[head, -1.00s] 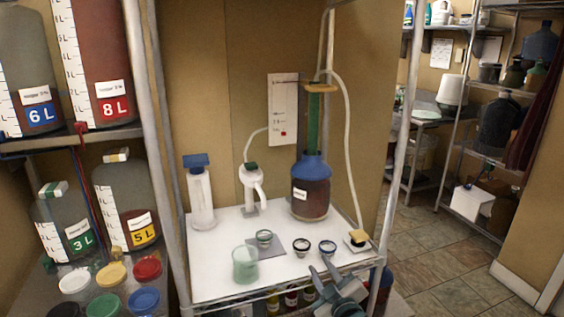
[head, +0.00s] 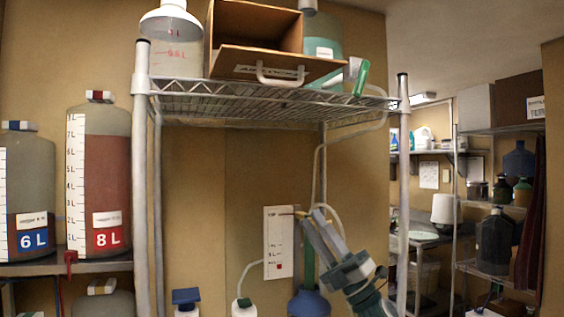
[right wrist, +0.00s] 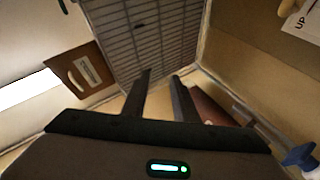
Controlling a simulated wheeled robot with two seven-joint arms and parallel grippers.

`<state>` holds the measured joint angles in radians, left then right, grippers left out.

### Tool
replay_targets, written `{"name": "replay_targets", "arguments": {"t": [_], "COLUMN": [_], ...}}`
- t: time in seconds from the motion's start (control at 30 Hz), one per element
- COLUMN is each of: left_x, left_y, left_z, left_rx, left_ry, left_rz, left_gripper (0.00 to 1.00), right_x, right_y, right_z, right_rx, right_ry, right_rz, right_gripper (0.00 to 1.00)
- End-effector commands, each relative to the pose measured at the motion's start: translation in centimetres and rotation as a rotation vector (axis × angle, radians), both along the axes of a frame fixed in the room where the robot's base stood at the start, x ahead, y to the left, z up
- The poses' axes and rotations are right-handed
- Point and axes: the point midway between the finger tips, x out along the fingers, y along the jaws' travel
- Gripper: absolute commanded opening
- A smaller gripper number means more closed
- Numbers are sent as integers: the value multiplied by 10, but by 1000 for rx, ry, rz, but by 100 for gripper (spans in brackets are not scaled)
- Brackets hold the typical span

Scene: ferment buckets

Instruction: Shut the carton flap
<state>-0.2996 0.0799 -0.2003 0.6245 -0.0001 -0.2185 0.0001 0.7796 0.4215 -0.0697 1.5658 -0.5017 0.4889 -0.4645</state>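A brown open-fronted carton (head: 255,25) stands on the upper wire shelf. Its flap (head: 222,62) is open, hanging forward and sloping down at the shelf's front edge, with a white handle (head: 281,82) and a printed label on its face. My right gripper (head: 312,214) is below the shelf and right of centre, pointing up and left, apart from the flap. Its two fingers are apart with nothing between them; they also show in the right wrist view (right wrist: 160,78). A brown panel with a label, apparently the flap (right wrist: 70,70), shows left there. My left gripper is out of view.
A white-capped jug (head: 172,45) stands left of the carton, and a teal bottle (head: 325,45) stands behind its right side. A green-handled tool (head: 361,78) is at the shelf's right front. Posts and the wire shelf (head: 250,95) bound the space; a hose hangs behind my gripper.

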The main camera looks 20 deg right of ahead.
Motion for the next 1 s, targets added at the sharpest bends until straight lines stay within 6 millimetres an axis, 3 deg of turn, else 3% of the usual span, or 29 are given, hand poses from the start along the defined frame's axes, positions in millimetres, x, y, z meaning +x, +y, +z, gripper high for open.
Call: {"name": "replay_targets", "arguments": {"t": [0.03, 0.2, 0.4, 0.5, 0.73, 1.0], "left_x": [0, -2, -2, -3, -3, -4], "left_y": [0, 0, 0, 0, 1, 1], "left_z": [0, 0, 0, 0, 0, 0], "left_rx": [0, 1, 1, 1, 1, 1], "left_ry": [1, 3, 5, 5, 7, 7], "left_rz": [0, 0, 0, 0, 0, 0], "left_gripper": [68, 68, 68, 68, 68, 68], "right_x": [-7, -42, -90, -113, -146, -152], "right_y": [-1, 0, -5, -10, -22, -23], "right_z": [28, 100, 164, 185, 208, 210], "right_rx": [-54, -254, -486, -590, -737, -764], "right_ry": [-76, -326, -597, -711, -863, -889], "right_rz": [-5, -15, -35, -44, -52, -52], "right_gripper": [26, 26, 26, 26, 26, 26]}}
